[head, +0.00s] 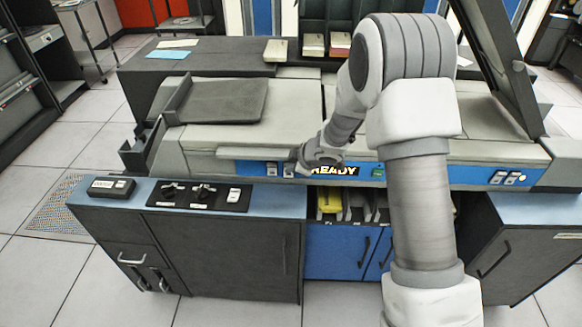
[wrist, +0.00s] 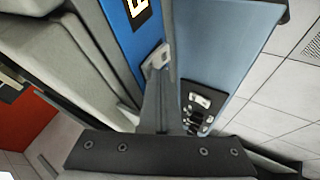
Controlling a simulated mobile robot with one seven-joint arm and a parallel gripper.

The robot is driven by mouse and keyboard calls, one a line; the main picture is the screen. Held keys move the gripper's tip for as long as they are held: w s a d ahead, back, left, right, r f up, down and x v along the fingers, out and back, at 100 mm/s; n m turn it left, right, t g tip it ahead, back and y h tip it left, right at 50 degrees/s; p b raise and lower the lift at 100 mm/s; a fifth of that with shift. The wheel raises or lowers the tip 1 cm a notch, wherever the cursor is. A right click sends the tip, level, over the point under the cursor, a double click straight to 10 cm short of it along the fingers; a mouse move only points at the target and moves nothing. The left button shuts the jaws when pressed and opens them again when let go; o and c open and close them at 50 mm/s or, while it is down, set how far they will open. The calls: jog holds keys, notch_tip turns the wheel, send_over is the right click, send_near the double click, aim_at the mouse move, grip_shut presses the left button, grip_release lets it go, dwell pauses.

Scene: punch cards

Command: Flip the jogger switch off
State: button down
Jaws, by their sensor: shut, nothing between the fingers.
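No label reading "jogger" is legible. A black control panel (head: 198,196) on the blue ledge carries two dark knobs (head: 172,190) and a pale rocker switch (head: 234,195). It also shows in the wrist view (wrist: 200,106). Small pale switches (head: 272,168) sit on the blue front strip of the machine, left of the READY sign (head: 334,170). My gripper (head: 302,166) is shut and empty, close to these strip switches; contact cannot be told. In the wrist view its fingertips (wrist: 157,56) are beside the blue strip. Switch positions are too small to read.
A separate black box with buttons (head: 111,187) sits at the ledge's left end. More switches (head: 505,178) are on the strip's right end. A grey tray (head: 214,101) rests on the machine top. A raised dark cover (head: 500,60) stands at the right.

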jog(key=shift+r+p, duration=0.55)
jog(key=shift+r, duration=0.1)
jog(key=shift+a, duration=0.1)
